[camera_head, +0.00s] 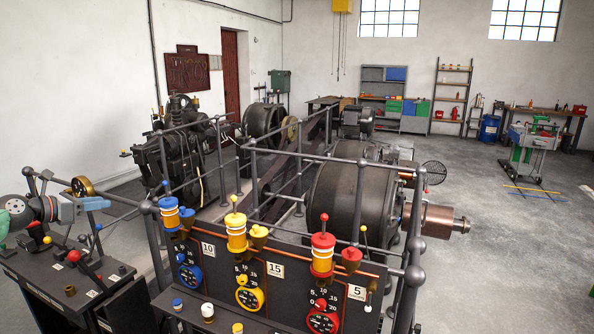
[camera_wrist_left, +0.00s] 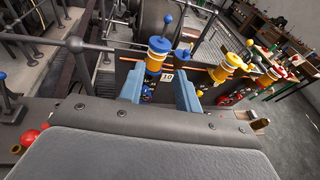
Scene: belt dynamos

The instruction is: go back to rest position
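My left gripper (camera_head: 85,207) is at the left edge of the head view, above a dark console and left of the control panel. In the left wrist view its two blue-grey fingers (camera_wrist_left: 158,92) stand apart with nothing held between them. Beyond the gap I see the blue-topped lever unit (camera_wrist_left: 159,48) and the plate marked 10 (camera_wrist_left: 167,76). My right gripper is in neither view.
The panel has blue (camera_head: 170,212), yellow (camera_head: 236,232) and red (camera_head: 322,254) lever units with dials below. The dark console (camera_head: 40,280) with knobs lies under my left arm. Railings surround the large dynamo (camera_head: 335,205). Open floor (camera_head: 490,250) lies at right.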

